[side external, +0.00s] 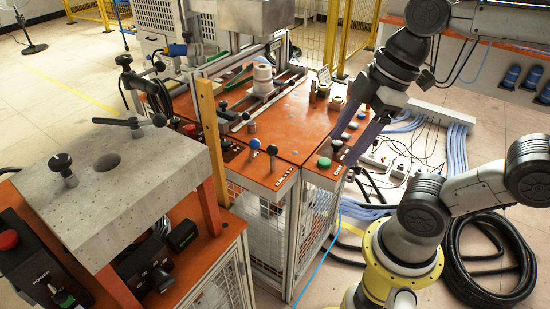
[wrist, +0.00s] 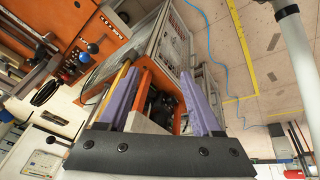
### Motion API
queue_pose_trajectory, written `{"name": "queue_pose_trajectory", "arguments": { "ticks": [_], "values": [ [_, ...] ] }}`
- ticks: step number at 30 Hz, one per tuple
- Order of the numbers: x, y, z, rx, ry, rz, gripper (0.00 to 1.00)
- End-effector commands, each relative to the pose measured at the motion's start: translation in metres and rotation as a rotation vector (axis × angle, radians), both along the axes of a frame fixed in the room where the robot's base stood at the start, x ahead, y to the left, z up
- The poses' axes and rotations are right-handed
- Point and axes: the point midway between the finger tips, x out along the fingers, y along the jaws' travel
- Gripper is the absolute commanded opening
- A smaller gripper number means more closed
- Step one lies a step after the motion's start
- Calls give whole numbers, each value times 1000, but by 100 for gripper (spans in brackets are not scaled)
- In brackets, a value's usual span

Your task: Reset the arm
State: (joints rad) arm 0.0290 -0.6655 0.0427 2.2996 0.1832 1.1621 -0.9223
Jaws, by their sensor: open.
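My gripper (side external: 342,150) is at the right end of the orange-topped workbench (side external: 285,138) in the side external view, its purple fingers pointing down and left. In the wrist view, the two fingers of my gripper (wrist: 158,76) stand apart with nothing seen held between them. Between and beyond them show the orange and grey parts of a bench. In the side view the fingertips are near the bench's right front corner, by a green button (side external: 324,162); whether they touch anything cannot be told.
A white cylindrical part (side external: 263,80) stands on the workbench. Brass-coloured fittings (side external: 337,102) stand near my gripper. A grey block with a round hole (side external: 108,162) is at the left front. Cables and power strips (side external: 375,158) lie on the floor, with a black hose coil (side external: 490,290) at right.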

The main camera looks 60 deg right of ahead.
Motion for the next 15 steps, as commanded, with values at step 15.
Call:
{"name": "queue_pose_trajectory", "arguments": {
  "ticks": [15],
  "values": [
    [2, -32, -32, 149, -101, -746, 66]
  ]
}}
